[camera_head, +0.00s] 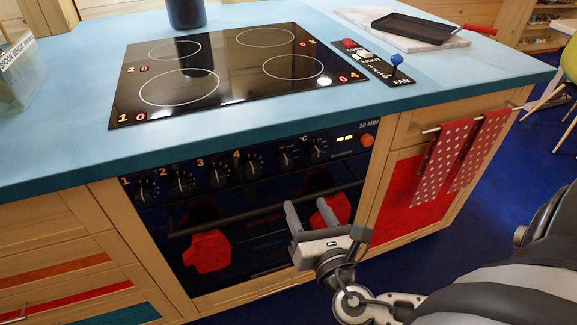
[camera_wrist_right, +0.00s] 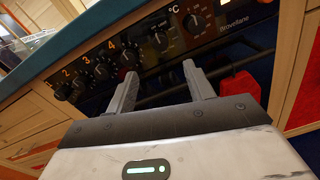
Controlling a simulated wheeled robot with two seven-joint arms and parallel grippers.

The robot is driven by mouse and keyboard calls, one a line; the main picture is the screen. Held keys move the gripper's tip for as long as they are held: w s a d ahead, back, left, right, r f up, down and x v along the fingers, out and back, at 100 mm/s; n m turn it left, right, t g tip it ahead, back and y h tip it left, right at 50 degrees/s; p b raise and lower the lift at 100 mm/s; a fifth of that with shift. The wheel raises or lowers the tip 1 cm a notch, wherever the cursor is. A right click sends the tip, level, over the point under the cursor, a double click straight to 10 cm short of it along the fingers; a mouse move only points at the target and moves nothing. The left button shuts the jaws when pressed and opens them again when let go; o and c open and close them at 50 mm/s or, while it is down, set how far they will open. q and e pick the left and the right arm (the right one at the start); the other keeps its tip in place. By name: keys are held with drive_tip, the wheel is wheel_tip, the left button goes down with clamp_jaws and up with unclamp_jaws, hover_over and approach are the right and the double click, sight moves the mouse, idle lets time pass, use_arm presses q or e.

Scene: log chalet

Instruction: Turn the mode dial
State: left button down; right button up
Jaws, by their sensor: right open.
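The oven's dark control panel carries a row of black dials. Several on the left are numbered, and two more stand to their right around a "°C" mark: one dial (camera_head: 284,158) and another dial (camera_head: 318,150). I cannot read which is labelled as the mode dial. The same two show in the right wrist view, one dial (camera_wrist_right: 158,40) ahead of the fingers and the other dial (camera_wrist_right: 195,22) up to the right. My right gripper (camera_head: 308,210) is open and empty, below and in front of the panel, its fingers (camera_wrist_right: 163,78) apart from the dials. My left gripper is out of view.
The oven door handle (camera_head: 262,209) runs across below the panel, with red mitts (camera_head: 207,251) at the door. An orange knob (camera_head: 366,140) sits at the panel's right end. The blue worktop edge (camera_head: 255,125) overhangs above. Spotted towels (camera_head: 443,160) hang at right.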

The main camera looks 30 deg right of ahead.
sight(287, 166)
drive_tip(key=x, duration=1.2)
drive_tip(key=shift+w, duration=0.15)
drive_tip(key=c, duration=1)
